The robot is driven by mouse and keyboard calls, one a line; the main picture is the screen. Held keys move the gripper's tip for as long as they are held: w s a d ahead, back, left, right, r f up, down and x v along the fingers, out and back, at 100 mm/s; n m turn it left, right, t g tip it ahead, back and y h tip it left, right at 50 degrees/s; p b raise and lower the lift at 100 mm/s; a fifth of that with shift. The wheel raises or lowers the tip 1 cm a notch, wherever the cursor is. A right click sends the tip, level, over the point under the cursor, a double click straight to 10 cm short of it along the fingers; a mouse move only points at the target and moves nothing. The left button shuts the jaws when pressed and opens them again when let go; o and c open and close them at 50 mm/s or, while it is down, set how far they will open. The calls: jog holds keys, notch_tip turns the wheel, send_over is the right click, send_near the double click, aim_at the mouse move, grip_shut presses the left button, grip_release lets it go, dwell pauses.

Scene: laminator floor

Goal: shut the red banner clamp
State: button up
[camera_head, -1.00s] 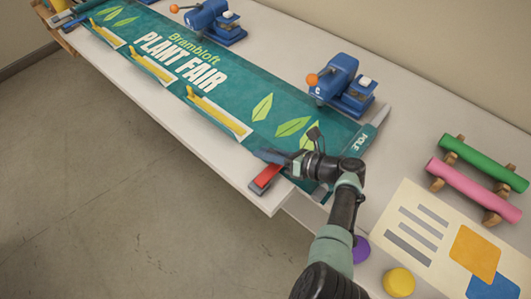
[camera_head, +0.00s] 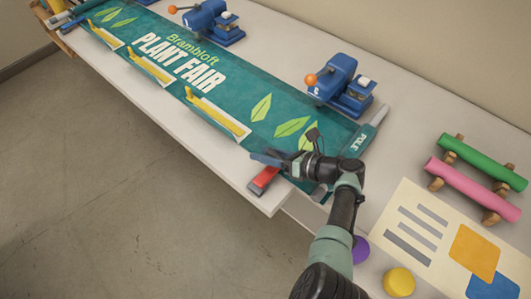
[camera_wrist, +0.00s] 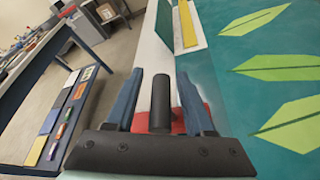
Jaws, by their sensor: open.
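The red banner clamp (camera_head: 263,180) sits at the table's front edge, near the right end of the green banner (camera_head: 250,92). My gripper (camera_head: 262,157) is just above and behind it, open. In the wrist view, red parts of the clamp (camera_wrist: 178,122) show behind my two blue fingers (camera_wrist: 162,95). A dark upright cylinder (camera_wrist: 160,100) stands between the fingers; I cannot tell whether they touch it. My gripper hides much of the clamp, so its lever position is unclear.
A blue device with an orange knob (camera_head: 341,85) stands behind the banner. Green (camera_head: 484,160) and pink (camera_head: 472,188) rolls lie to the right. Floor is open in front.

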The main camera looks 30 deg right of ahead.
jog(key=p+v, duration=0.1)
jog(key=v, duration=1.2)
jog(key=shift+f, duration=0.1)
